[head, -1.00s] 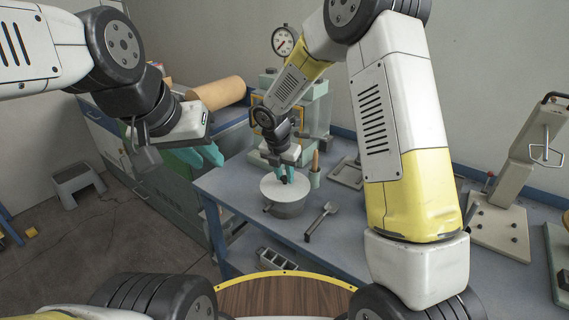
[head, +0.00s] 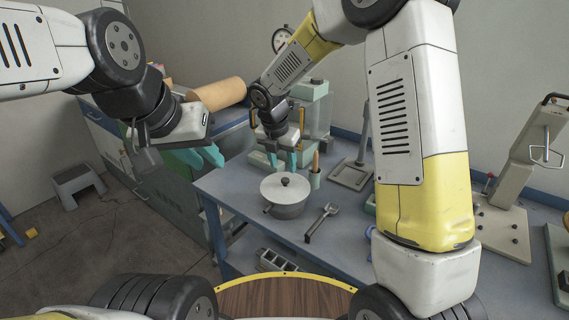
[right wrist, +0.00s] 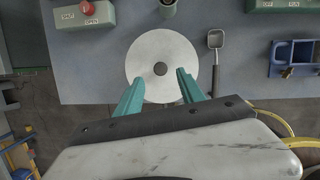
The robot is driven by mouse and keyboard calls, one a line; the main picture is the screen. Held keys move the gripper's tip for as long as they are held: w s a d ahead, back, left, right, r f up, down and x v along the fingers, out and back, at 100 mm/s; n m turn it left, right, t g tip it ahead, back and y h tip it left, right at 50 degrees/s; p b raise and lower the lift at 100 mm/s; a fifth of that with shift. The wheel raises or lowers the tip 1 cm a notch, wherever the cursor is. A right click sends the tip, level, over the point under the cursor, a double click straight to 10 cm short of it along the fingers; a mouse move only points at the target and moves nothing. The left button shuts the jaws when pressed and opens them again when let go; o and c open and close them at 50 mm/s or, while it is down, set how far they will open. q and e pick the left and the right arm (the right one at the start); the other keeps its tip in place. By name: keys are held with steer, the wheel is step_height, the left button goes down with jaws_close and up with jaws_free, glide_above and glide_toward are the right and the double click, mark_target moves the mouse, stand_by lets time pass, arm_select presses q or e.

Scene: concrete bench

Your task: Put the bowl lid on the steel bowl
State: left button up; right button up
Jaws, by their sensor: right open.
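The pale round bowl lid (head: 273,187) with its dark knob (head: 285,181) sits on top of the steel bowl (head: 288,211) on the bench. In the right wrist view the lid (right wrist: 160,48) hides nearly all of the bowl. My right gripper (head: 283,162) is open and empty above and behind the lid, apart from the knob; its teal fingers (right wrist: 157,85) show in the right wrist view. My left gripper (head: 206,158) is held to the left of the bench, its teal fingers visible and nothing seen in them; its opening is unclear.
A scoop (head: 321,222) lies right of the bowl. A green cup with a wooden handle (head: 315,177) stands behind it. A grey-green machine (head: 312,105) stands at the back. A blue caddy (right wrist: 293,55) lies farther right. The bench's left edge is near the bowl.

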steer(key=s+d+r+m, duration=0.2)
steer(key=s+r+m, duration=0.1)
steer(key=r, duration=0.3)
steer(key=s+d+r+m, duration=0.2)
steer(key=d+r+m, duration=0.1)
steer(key=r, duration=0.3)
steer(key=s+d+r+m+t+y, duration=0.1)
steer(key=s+d+r+m, duration=0.1)
steer(key=s+m, duration=0.4)
steer(key=s+d+r+m+t+y, duration=0.1)
steer(key=s+d+r+m, duration=0.1)
steer(key=s+d+m, duration=0.2)
steer(key=s+d+r+m+t+y, duration=0.1)
steer(key=s+d+m, duration=0.3)
steer(key=s+m, duration=0.6)
steer(key=m, duration=0.4)
steer(key=shift+r+y, duration=0.3)
steer(key=shift+r, duration=0.1)
steer(key=shift+s, duration=0.1)
